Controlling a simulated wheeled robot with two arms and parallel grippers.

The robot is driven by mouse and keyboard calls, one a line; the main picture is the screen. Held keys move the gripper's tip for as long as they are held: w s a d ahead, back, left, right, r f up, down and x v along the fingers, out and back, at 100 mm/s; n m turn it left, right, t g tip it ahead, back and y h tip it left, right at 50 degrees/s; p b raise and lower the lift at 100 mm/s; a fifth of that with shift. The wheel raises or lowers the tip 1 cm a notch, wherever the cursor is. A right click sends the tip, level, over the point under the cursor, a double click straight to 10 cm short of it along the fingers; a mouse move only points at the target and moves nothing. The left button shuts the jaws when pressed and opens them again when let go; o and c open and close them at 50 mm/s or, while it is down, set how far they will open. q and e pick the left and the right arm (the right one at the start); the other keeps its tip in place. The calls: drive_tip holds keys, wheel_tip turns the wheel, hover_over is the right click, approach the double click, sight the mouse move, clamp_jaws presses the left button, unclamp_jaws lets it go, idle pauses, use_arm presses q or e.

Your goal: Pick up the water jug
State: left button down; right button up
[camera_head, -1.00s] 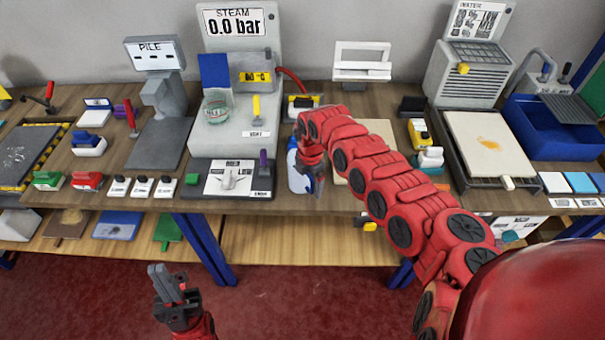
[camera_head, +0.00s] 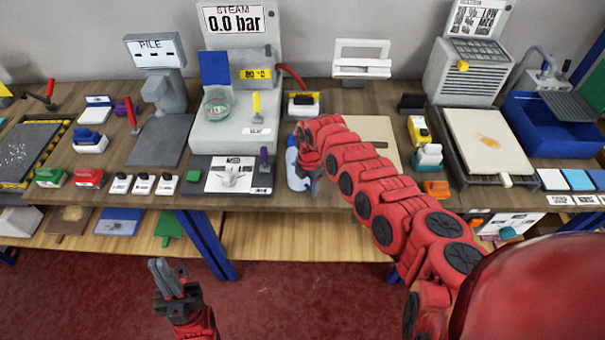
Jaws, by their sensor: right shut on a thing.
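The water jug (camera_head: 293,162) looks like a white and blue vessel at the front of the bench, right of the steam machine. My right gripper (camera_head: 308,172) is shut on it, reaching in from the right. The gripper and wrist hide much of the jug, and I cannot tell whether its base touches the bench. My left gripper (camera_head: 170,280) is empty, with its fingers together, in front of the bench above the red floor.
The steam machine (camera_head: 225,130) with a glass bowl (camera_head: 216,104) stands left of the jug. A flat board (camera_head: 365,130) lies behind my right arm. A white-topped press (camera_head: 487,140) and a blue basin (camera_head: 535,125) are at the right.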

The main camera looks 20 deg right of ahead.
clamp_jaws()
drive_tip(key=shift+r, duration=0.15)
drive_tip(key=shift+w+r+b, duration=0.1)
drive_tip(key=shift+r+b, duration=0.55)
drive_tip(key=shift+r, duration=0.35)
drive_tip(key=s+a, duration=0.1)
drive_tip(key=s+a+r+b, duration=0.1)
drive_tip(key=s+a, duration=0.1)
drive_tip(key=a, duration=0.1)
drive_tip(key=shift+s+a+r, duration=0.1)
drive_tip(key=shift+s+r, duration=0.3)
drive_tip(key=s+a+p, duration=0.6)
drive_tip(key=a+p, duration=0.2)
drive_tip(key=p, duration=0.1)
drive_tip(key=shift+s+r, duration=0.35)
drive_tip(key=shift+r, duration=0.1)
idle(2.1)
